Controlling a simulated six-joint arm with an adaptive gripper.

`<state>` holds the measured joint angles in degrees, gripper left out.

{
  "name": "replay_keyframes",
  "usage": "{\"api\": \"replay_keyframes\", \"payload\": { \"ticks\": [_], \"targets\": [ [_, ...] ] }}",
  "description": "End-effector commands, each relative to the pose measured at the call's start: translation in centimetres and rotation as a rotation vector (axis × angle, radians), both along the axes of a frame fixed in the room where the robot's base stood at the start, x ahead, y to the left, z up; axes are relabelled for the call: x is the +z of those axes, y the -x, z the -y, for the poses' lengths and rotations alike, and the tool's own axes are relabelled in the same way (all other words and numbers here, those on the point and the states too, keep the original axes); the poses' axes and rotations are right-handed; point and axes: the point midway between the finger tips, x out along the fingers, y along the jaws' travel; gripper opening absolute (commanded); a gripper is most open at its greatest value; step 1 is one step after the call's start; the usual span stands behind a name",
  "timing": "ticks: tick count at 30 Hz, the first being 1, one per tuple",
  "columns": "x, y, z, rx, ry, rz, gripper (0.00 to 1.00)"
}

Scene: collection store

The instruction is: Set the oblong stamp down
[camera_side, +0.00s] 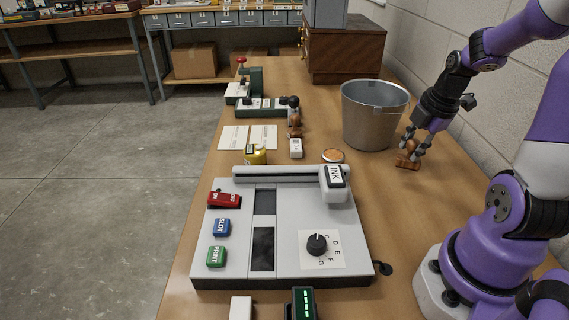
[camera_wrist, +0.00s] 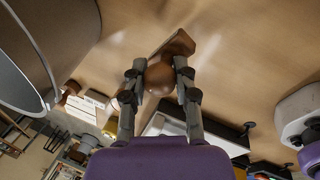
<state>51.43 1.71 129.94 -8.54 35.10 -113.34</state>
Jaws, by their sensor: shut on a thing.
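The oblong stamp (camera_side: 407,162) is brown wood with a round knob and a long narrow base. My gripper (camera_side: 413,145) is shut on its knob, at the right of the table beside the bucket. In the wrist view the knob (camera_wrist: 160,78) sits between the two fingers and the base shows beyond it. The stamp is close to the table top; I cannot tell whether its base touches. The underside of the base is hidden.
A metal bucket (camera_side: 374,115) stands just left of my gripper. A grey machine (camera_side: 285,260) with buttons and a dial fills the front. Another wooden stamp (camera_side: 295,122) stands near the white cards (camera_side: 248,137). Bare table (camera_side: 400,195) lies in front of the held stamp.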

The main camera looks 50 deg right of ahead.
Motion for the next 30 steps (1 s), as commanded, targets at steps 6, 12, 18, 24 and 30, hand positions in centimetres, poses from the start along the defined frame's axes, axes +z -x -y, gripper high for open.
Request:
{"api": "replay_keyframes", "payload": {
  "ticks": [6,12,18,24,30],
  "targets": [
    [-3.2,0.1,0.0,0.001,-0.005,-0.004,0.0],
    [-4.0,0.0,0.1,0.0,0.0,0.0,0.0],
    [-4.1,0.0,0.0,0.0,0.0,-0.001,0.0],
    [-4.2,0.0,0.0,0.0,0.0,-0.001,0.62],
    [-4.2,0.0,0.0,0.0,0.0,-0.001,0.62]
  ]
}}
